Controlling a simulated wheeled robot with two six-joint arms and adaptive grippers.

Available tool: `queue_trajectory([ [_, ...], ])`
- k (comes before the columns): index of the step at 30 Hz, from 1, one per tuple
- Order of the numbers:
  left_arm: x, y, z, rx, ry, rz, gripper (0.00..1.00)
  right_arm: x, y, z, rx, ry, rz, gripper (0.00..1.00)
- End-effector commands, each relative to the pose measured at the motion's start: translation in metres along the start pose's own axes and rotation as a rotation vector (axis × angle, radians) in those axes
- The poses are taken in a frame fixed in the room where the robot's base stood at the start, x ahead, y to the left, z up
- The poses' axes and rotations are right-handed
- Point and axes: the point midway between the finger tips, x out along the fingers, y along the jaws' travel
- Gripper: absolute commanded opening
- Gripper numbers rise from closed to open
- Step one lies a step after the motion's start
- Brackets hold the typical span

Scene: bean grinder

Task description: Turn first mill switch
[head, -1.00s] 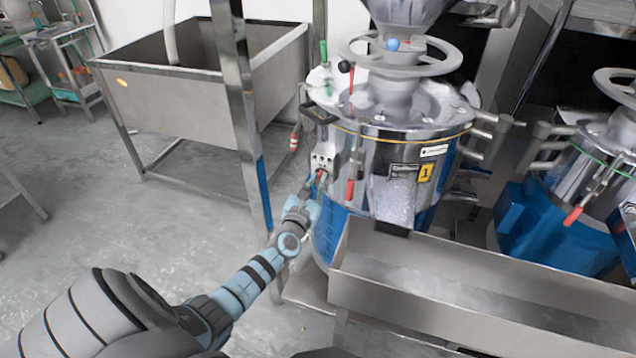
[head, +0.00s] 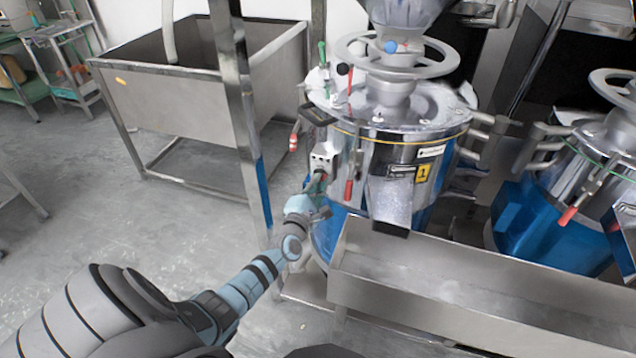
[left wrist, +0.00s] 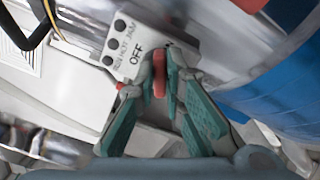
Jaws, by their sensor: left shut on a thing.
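The first mill (head: 375,160) is a shiny steel drum with a blue lower part and a yellow "1" label. Its switch box (head: 325,157) is on the drum's left side. In the left wrist view the white box (left wrist: 140,45) shows black buttons and the word OFF. A red switch (left wrist: 159,75) sticks out below that word. My left gripper (head: 317,185) is at the box. In the left wrist view its green fingers (left wrist: 163,83) are shut on the red switch, one on each side. My right gripper is not in view.
A steel trough (head: 440,285) stands in front of the mill, under its chute (head: 391,200). A second mill (head: 560,205) is at the right. A steel post (head: 240,110) and a large sink (head: 180,100) are at the left. The floor at the left is clear.

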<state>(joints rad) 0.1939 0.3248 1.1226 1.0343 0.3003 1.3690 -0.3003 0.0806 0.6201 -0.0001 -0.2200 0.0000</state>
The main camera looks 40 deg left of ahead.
Motion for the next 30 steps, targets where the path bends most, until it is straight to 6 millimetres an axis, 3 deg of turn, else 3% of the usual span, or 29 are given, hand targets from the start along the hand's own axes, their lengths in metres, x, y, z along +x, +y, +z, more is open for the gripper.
queue_trajectory([
  [15,0.0001,-0.0011,0.0001,0.396,0.0,0.0,0.0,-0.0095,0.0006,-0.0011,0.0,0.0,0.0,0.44],
  [30,0.0003,-0.0019,-0.0001,0.5,-0.001,0.001,0.0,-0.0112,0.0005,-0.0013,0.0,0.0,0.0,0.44],
])
